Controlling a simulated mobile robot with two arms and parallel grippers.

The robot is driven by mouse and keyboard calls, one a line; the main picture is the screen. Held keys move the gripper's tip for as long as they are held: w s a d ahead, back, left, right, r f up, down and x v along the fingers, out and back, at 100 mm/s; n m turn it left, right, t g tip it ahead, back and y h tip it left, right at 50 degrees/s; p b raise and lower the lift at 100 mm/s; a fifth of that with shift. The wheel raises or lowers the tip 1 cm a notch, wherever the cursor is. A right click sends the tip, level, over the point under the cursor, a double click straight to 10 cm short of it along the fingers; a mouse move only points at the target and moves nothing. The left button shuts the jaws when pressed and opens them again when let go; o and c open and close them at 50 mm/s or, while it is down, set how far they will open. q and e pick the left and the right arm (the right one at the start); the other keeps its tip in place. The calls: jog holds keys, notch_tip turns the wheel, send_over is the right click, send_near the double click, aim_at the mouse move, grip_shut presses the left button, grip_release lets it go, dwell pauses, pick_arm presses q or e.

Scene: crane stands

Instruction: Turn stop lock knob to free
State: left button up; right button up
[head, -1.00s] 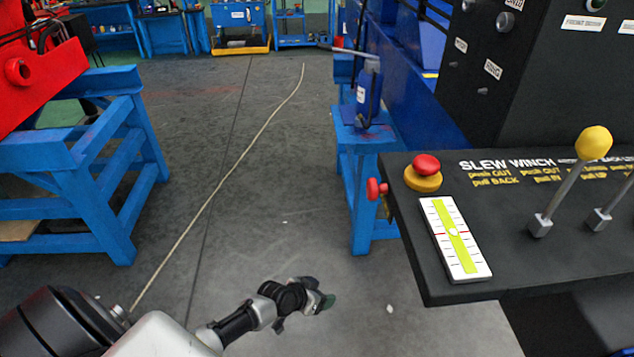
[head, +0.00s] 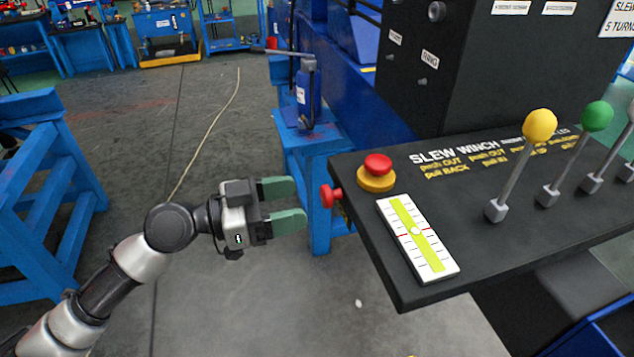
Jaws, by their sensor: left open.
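A red knob (head: 330,196) sticks out of the left side face of the black control console. A red mushroom button (head: 378,165) on a yellow base sits on the console top, close to that edge. I cannot read from here which position the knob is in. My left gripper (head: 298,204) reaches in from the left with its two green fingers apart and empty. The fingertips point right at the knob, a short way left of it and not touching. My right gripper is out of view.
The console top (head: 462,222) carries a white and yellow level gauge (head: 417,240) and levers with yellow (head: 540,125) and green (head: 596,116) balls. A blue stand (head: 318,160) is behind the knob. Open floor lies below my left gripper.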

aim_at(322, 196)
pick_arm(q)
jog(key=p+x, duration=0.1)
jog(key=x, duration=0.3)
jog(key=shift+w+d+r+p, duration=0.1)
jog(key=shift+d+r+p, duration=0.1)
jog(key=shift+p, duration=0.2)
jog(key=shift+w+d+f, duration=0.15)
jog(key=shift+d+f, duration=0.1)
jog(key=shift+d, duration=0.25)
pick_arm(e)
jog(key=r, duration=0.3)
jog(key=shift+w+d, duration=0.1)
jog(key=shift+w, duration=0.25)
pick_arm(q)
jog(key=c, duration=0.9)
